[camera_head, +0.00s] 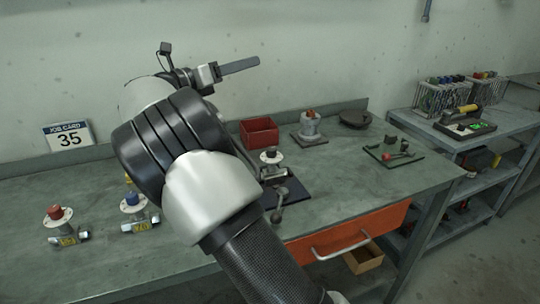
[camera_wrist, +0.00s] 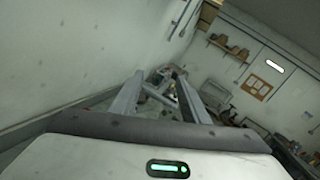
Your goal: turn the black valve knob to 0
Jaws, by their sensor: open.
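A valve with a black knob (camera_head: 269,153) on a white dial stands on the bench, just right of my arm; its dial reading is too small to tell, and my arm covers part of the area beside it. A red-knobbed valve (camera_head: 57,212) and a blue-knobbed valve (camera_head: 130,197) stand at the left. My gripper (camera_head: 256,63) is raised well above the bench, in front of the wall, apart from all valves. In the wrist view my gripper (camera_wrist: 158,90) shows its two fingers spread, with nothing between them.
A red bin (camera_head: 259,132), a grey fitting with an orange top (camera_head: 310,124) and a green tray (camera_head: 394,158) are on the right. An orange drawer (camera_head: 347,234) hangs below. Shelves stand further right.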

